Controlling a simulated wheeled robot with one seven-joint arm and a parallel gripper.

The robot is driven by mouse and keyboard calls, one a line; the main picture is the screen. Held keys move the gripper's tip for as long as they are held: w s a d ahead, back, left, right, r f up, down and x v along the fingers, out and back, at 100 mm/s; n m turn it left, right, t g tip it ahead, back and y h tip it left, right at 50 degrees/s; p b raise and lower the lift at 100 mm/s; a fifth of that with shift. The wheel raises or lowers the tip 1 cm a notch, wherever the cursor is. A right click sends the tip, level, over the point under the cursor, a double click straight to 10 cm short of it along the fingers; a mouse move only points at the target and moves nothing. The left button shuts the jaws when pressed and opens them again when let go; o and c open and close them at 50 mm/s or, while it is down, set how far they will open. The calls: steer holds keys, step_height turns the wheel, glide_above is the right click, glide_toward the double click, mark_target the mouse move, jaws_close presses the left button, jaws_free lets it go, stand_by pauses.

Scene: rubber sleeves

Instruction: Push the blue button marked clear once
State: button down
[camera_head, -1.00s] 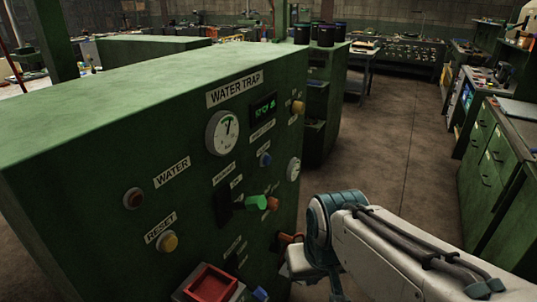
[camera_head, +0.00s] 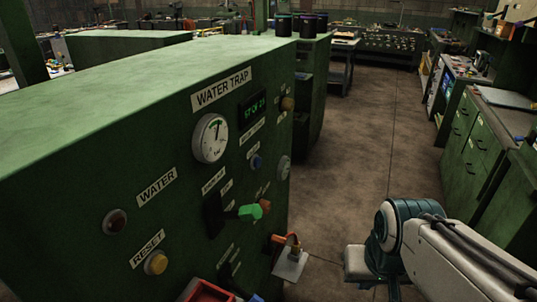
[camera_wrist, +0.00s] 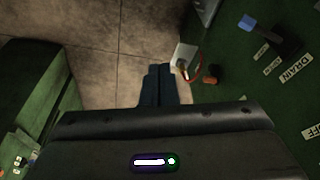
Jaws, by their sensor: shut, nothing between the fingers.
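A green control panel (camera_head: 90,185) headed WATER TRAP fills the left of the head view. A small blue button (camera_head: 256,162) sits on its face, right of the round gauge (camera_head: 210,138); its label is too small to read, so I cannot confirm it says clear. My gripper (camera_wrist: 157,72) shows in the wrist view with its dark fingers together and empty, over the floor left of a green panel face. In the head view my wrist is right of the panel, apart from it; the fingertips are not visible there.
In the wrist view a blue-tipped lever (camera_wrist: 247,23) is near DRAIN.

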mark_target(258, 162)
steer(key=w+a+r+m+t+y+p, duration=0.25)
steer(key=w+a+y, duration=0.25)
steer(key=w+a, duration=0.4)
steer(key=w+r+m+t+y, duration=0.1)
steer(key=w+r+m+t, duration=0.1)
steer(key=w, duration=0.4)
steer(key=w+a+r+m+t, duration=0.1)
steer(key=w+r+m+t, duration=0.1)
steer(key=w+m, duration=0.3)
steer(key=w, duration=0.2)
steer(key=shift+w+a+y+p, duration=0.15)
steer(key=shift+w+y+p, duration=0.15)
steer(key=shift+y+p, duration=0.1)
steer(key=shift+a, duration=0.1)
steer(key=w+a, duration=0.3)
steer(key=a, duration=0.5)
steer(key=shift+a, duration=0.15)
stand_by(0.9)
steer(key=shift+w+a+b, duration=0.15)
steer(key=shift+a+b, duration=0.15)
